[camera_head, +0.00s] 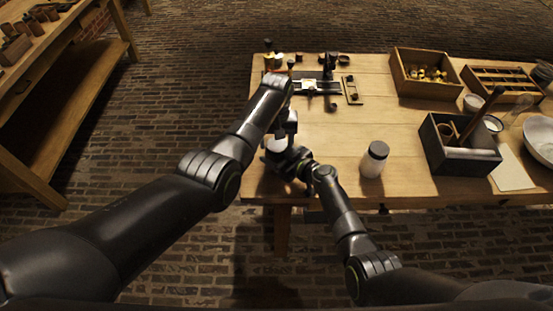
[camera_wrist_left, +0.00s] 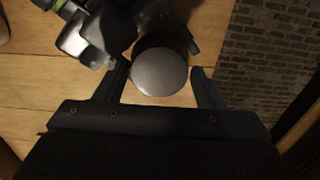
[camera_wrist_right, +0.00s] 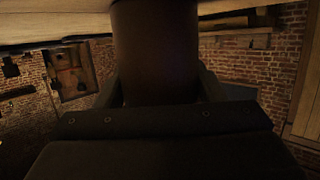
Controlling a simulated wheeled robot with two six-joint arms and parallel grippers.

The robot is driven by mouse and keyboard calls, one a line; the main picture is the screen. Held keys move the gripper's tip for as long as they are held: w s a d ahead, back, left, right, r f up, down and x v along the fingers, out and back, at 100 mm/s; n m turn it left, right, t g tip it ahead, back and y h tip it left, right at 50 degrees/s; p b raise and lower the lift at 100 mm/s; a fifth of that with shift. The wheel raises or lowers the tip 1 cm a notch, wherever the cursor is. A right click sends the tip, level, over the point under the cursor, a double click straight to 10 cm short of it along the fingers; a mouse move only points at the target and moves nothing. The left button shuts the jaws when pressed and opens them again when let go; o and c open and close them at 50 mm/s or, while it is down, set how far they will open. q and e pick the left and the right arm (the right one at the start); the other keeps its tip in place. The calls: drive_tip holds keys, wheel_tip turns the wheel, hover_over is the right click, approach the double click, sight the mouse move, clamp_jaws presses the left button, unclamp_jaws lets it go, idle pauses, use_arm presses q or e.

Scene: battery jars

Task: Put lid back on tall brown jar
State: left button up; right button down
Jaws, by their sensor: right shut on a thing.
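The tall brown jar shows as a dark cylinder (camera_wrist_right: 155,50) between the fingers of my right gripper, which is shut on it. In the head view my right gripper (camera_head: 287,160) is at the table's front left edge, and most of the jar is hidden. A round grey lid (camera_wrist_left: 160,71) lies at the jar's top; it also shows in the head view (camera_head: 276,146). My left gripper (camera_wrist_left: 160,78) is above it, open, with one finger on each side of the lid and small gaps. I cannot tell if the lid is seated.
A pale jar with a dark cap (camera_head: 374,160) stands right of my right gripper. A dark divided box (camera_head: 437,152) and wooden trays (camera_head: 403,82) are farther right. A small metal fixture (camera_head: 312,86) is at the back left. The table's middle is clear.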

use_arm(q)
drive_tip(key=c, duration=0.7)
drive_tip(key=o, duration=1)
drive_tip(key=shift+r, duration=2.3)
drive_tip(key=shift+c, duration=0.2)
wheel_tip(320, 180, up, 4)
drive_tip(key=shift+f, duration=0.25)
drive_tip(key=shift+f, duration=0.1)
